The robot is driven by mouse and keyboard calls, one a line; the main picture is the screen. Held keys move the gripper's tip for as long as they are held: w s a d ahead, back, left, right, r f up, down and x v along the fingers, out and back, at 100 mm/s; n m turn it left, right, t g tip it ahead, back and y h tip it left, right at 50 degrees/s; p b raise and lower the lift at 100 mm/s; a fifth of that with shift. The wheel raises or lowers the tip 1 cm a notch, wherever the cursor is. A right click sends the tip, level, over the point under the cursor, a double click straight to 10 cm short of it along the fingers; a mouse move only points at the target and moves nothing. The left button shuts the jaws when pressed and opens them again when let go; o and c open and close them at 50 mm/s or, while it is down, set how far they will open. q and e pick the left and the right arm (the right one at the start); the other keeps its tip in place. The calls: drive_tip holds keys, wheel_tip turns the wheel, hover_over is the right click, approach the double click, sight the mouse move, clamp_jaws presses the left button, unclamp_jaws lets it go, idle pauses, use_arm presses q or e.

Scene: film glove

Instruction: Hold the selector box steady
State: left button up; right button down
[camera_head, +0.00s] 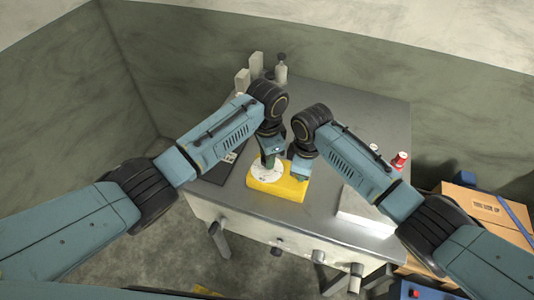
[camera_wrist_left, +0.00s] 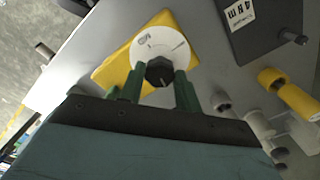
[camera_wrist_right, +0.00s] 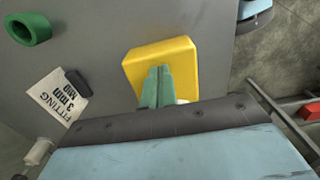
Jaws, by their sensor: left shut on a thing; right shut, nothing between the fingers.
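The selector box is a yellow block (camera_head: 293,190) near the front edge of the grey table, with a white round dial (camera_wrist_left: 150,42) and a dark knob (camera_wrist_left: 159,72) on top. My left gripper (camera_head: 268,161) is shut on the knob; its green fingers flank it in the left wrist view (camera_wrist_left: 159,90). My right gripper (camera_head: 300,176) is shut and empty over the box's right part. In the right wrist view its closed green fingertips (camera_wrist_right: 158,72) overlap the yellow box (camera_wrist_right: 180,53); I cannot tell whether they touch it. The dial is mostly hidden there.
A dark plate (camera_wrist_left: 262,25) with a white label lies beside the box. A green ring (camera_wrist_right: 28,29) and a printed card (camera_wrist_right: 57,97) lie on the table (camera_head: 350,110). Bottles (camera_head: 281,70) stand at the back. A red-topped item (camera_head: 400,159) and cardboard box (camera_head: 485,208) are right.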

use_arm(q)
drive_tip(key=shift+n, duration=0.4)
drive_tip(key=o, duration=1)
drive_tip(key=shift+c, duration=0.2)
wheel_tip(320, 180, up, 12)
drive_tip(key=shift+s, duration=0.15)
